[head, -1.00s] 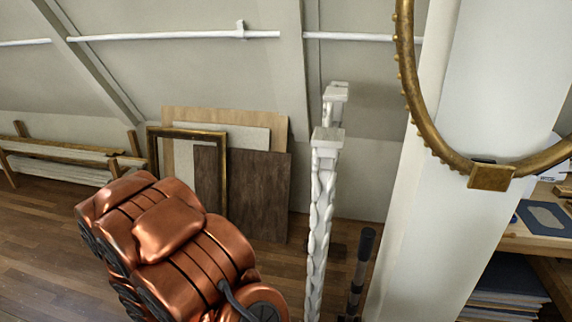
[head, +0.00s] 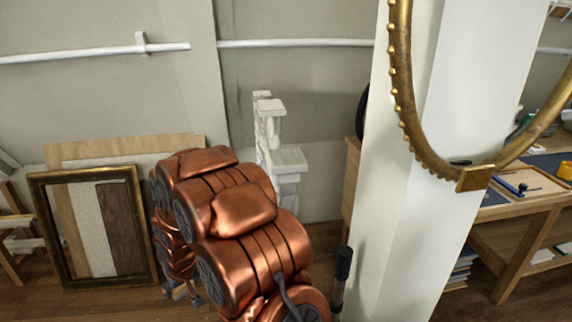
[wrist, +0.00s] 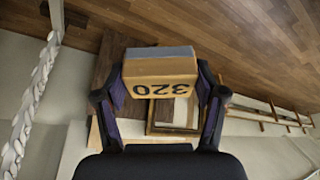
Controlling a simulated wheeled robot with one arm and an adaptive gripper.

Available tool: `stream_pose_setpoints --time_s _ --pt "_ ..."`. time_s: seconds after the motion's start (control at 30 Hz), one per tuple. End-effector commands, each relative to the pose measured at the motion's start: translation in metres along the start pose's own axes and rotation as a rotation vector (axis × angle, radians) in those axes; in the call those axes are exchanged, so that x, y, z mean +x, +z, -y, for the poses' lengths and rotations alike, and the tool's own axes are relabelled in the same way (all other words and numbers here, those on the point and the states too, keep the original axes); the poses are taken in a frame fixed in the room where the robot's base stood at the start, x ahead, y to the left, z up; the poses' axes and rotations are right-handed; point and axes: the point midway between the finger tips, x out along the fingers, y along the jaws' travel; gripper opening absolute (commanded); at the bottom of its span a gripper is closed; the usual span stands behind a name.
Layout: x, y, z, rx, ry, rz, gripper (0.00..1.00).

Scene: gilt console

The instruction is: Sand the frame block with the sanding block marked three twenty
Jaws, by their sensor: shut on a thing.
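The sanding block (wrist: 160,68) is tan with a grey layer along its upper edge in the wrist view. The dark figure 320 on its face appears upside down. My gripper (wrist: 160,84) is shut on this block, with one finger at each side, and holds it in the air. In the head view my copper arm covers the middle and hides the gripper and block.
A gilt ring (head: 403,120) hangs before a white pillar (head: 400,235). A workbench (head: 518,208) with tools and a yellow cup (head: 565,171) stands at right. Framed and plain panels (head: 122,235) lean on the wall at left. Pale carved posts (head: 285,160) stand behind my arm.

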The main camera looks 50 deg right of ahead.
Motion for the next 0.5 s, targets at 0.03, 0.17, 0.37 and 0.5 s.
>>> stream_pose_setpoints --time_s 0.03,0.17,0.37,0.5 --pt "-0.015 -0.019 -0.018 0.031 0.011 -0.009 0.42" --pt "-0.051 -0.053 -0.059 0.090 0.036 -0.006 0.42" --pt "-0.118 -0.094 -0.117 0.169 0.071 -0.009 0.42" --pt "-0.170 -0.112 -0.153 0.216 0.092 -0.007 0.42"
